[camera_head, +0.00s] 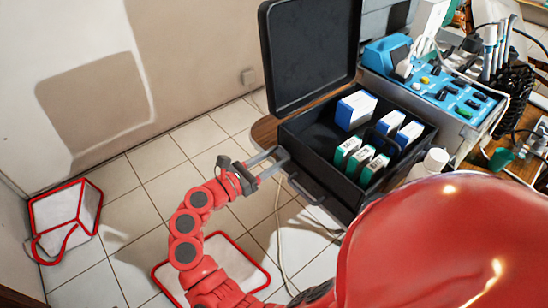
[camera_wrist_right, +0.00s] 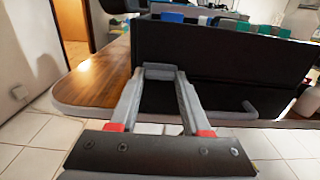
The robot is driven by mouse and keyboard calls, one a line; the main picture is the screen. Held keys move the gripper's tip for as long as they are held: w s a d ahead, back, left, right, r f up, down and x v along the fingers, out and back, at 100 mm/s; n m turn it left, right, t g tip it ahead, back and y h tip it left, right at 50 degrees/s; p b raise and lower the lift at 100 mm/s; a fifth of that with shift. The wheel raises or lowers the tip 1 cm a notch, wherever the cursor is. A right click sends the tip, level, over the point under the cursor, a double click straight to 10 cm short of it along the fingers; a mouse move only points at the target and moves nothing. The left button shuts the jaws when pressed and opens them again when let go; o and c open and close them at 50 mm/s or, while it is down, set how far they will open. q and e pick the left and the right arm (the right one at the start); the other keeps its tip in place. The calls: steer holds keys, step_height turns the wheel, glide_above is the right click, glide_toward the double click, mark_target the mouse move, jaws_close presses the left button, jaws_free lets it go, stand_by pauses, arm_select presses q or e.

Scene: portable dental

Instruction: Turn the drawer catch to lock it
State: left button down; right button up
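The black case (camera_head: 320,165) with its lid raised stands at the table's edge in the head view; its dark side wall (camera_wrist_right: 215,60) fills the upper right of the wrist view. A small grey piece (camera_wrist_right: 160,69), perhaps the drawer catch, sits low at this wall. My right gripper (camera_head: 280,157) reaches the case's left corner. In the wrist view the fingers of this gripper (camera_wrist_right: 159,82) stand wide apart, one on each side of the grey piece. Whether they touch it is unclear. My left gripper is not in view.
Several small boxes (camera_head: 355,110) stand in the case. A grey handle (camera_head: 306,192) projects from its front. A blue device panel (camera_head: 440,92) and a white bottle (camera_head: 434,160) are to the right. The floor at left is mostly clear.

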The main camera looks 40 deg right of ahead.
jaws_close()
